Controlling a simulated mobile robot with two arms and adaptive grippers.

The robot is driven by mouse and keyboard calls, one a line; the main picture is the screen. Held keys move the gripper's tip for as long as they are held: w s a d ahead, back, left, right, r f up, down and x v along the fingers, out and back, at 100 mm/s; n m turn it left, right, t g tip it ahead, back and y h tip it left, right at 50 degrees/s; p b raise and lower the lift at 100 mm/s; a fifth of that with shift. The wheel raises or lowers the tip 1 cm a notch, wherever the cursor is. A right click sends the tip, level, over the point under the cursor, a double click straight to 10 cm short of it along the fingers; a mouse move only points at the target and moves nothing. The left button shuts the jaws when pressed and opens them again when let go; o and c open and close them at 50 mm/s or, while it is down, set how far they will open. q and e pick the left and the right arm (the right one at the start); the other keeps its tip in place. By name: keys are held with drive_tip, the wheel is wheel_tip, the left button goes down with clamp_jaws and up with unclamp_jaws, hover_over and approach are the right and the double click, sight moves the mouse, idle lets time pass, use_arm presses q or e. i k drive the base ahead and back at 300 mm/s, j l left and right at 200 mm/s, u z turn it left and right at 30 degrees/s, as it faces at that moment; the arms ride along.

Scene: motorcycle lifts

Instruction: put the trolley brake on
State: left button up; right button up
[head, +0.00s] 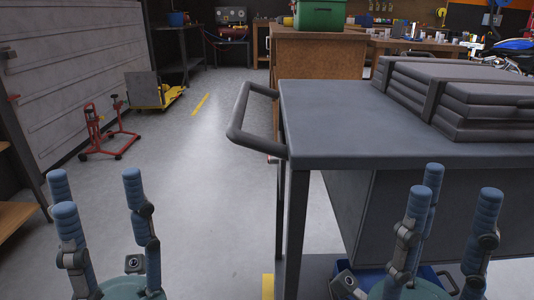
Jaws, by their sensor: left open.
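A grey trolley (330,120) stands at the right, with a flat top, dark legs and a bent push handle (240,115) on its left end. Its wheels and any brake are out of view below the picture. My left gripper (95,195) points up at the lower left, open and empty, to the left of the trolley and apart from it. My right gripper (452,190) is at the lower right, in front of the trolley's side. Its fingers are spread with nothing between them. I cannot tell whether it touches the trolley.
Dark stacked pads (460,95) lie on the trolley top. A blue bin (430,275) shows low under it. A red stand (108,135) and a yellow wheeled item (155,95) stand by the left wall. The floor (205,180) between is clear. A wooden cabinet (315,55) stands behind.

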sight(271, 160)
drive_tip(key=j+z, duration=0.3)
drive_tip(key=j, duration=1.25)
drive_tip(key=i+j+z, duration=0.1)
drive_tip(key=j, duration=0.25)
drive_tip(key=i+j+z, duration=0.1)
drive_tip(key=i+j, duration=0.2)
drive_tip(key=i+j+z, duration=0.1)
drive_tip(key=j, duration=0.35)
drive_tip(key=i+j+z, duration=0.1)
drive_tip(key=i+j, duration=0.55)
drive_tip(key=j, duration=0.2)
drive_tip(key=l+z, duration=0.05)
